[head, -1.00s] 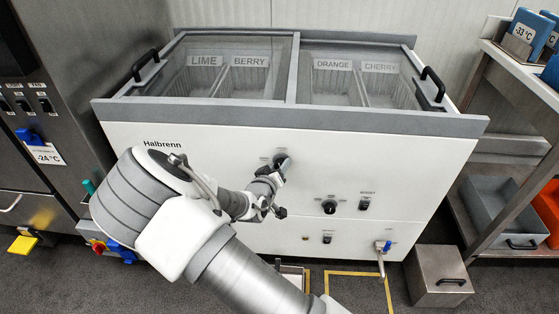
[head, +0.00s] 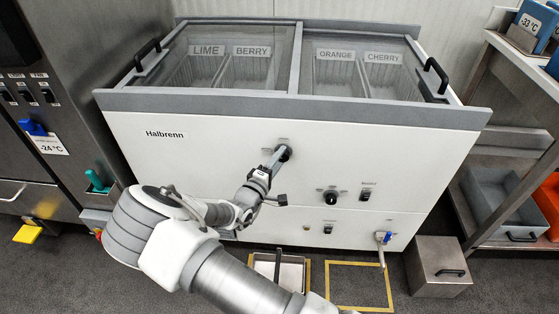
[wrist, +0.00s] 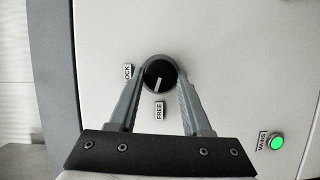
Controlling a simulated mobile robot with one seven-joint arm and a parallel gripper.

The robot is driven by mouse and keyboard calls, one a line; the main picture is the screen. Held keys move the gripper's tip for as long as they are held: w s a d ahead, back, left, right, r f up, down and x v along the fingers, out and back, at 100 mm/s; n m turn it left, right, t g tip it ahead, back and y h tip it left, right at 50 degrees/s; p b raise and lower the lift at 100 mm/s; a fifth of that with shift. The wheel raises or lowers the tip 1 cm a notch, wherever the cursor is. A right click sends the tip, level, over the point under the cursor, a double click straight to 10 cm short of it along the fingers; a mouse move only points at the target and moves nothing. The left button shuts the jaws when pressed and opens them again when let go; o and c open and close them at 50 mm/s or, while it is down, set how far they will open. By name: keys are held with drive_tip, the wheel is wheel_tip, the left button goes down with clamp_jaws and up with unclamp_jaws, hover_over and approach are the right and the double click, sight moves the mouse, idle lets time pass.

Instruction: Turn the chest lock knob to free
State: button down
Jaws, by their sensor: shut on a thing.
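The chest lock knob (wrist: 160,74) is round and black with a white pointer line. It sits on the white front of the chest freezer, between a LOCK label (wrist: 127,73) on its left and a FREE label (wrist: 159,110) below it in the wrist view. The pointer line points down toward FREE, tilted slightly. My gripper (wrist: 162,80) is shut on the knob, one finger on each side. In the head view the knob (head: 285,152) is partly covered by my gripper (head: 277,157), which reaches it from the lower left.
A green-lit MAINS button (wrist: 276,142) is at the lower right in the wrist view. Another black knob (head: 331,198) and a drain tap (head: 382,238) are on the chest front. A metal box (head: 437,266) stands on the floor at right.

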drive_tip(key=shift+f+n+t+h+b, duration=0.15)
drive_tip(key=shift+n+t+b, duration=0.15)
drive_tip(key=shift+n, duration=0.45)
drive_tip(key=shift+f+n+t+h+b, duration=0.15)
drive_tip(key=shift+n+t+b, duration=0.15)
drive_tip(key=shift+n, duration=0.45)
drive_tip(key=shift+r, duration=0.15)
drive_tip(key=shift+c, duration=1.7)
unclamp_jaws()
drive_tip(key=p+v, duration=0.3)
drive_tip(key=v, duration=1.4)
drive_tip(key=shift+s, duration=0.25)
drive_tip(key=shift+w, duration=0.1)
